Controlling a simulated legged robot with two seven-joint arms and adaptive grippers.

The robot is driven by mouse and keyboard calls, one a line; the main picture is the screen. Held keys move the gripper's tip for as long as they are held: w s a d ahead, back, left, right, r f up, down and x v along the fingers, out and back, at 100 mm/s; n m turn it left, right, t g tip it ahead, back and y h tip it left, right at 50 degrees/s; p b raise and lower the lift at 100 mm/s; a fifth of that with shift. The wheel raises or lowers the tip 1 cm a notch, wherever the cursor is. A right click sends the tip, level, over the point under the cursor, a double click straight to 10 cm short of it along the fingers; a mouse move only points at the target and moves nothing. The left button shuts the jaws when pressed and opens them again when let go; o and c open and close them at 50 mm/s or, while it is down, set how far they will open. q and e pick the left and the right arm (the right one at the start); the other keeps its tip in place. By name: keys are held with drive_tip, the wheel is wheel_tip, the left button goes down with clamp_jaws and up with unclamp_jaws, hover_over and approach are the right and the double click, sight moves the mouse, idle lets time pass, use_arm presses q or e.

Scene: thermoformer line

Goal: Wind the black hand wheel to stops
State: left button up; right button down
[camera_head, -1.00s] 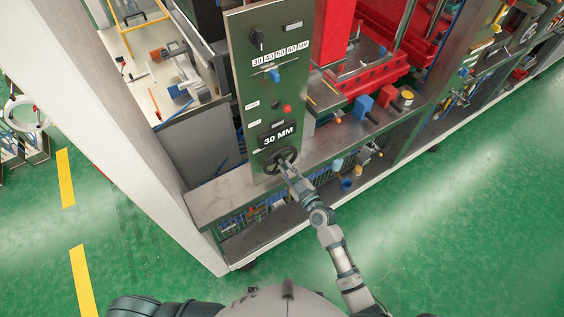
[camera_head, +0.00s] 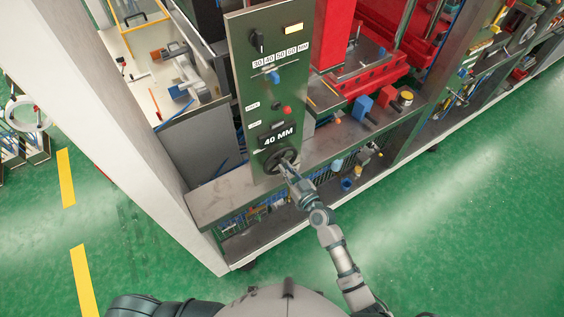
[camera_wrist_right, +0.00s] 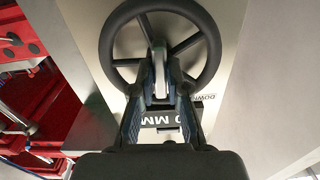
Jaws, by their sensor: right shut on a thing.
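The black hand wheel (camera_head: 281,160) is at the foot of the green control panel (camera_head: 262,100). It shows whole in the right wrist view (camera_wrist_right: 205,60), with its rim and spokes. My right gripper (camera_head: 286,166) reaches it from below right and is shut on its handle. In the right wrist view its fingers (camera_wrist_right: 160,85) close around a light, upright grip. The display (camera_head: 279,135) above the wheel reads 40 MM. My left gripper is not in view.
A scale (camera_head: 281,57) marked 30 to 60 MM sits above a blue knob (camera_head: 273,76). A red button (camera_head: 288,109) is mid-panel. A metal ledge (camera_head: 215,200) runs under the panel. Blue and red blocks (camera_head: 362,107) stand to the right. Green floor is open in front.

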drive_tip(key=shift+f+m, duration=0.1)
drive_tip(key=shift+m, duration=0.3)
drive_tip(key=shift+m, duration=1.4)
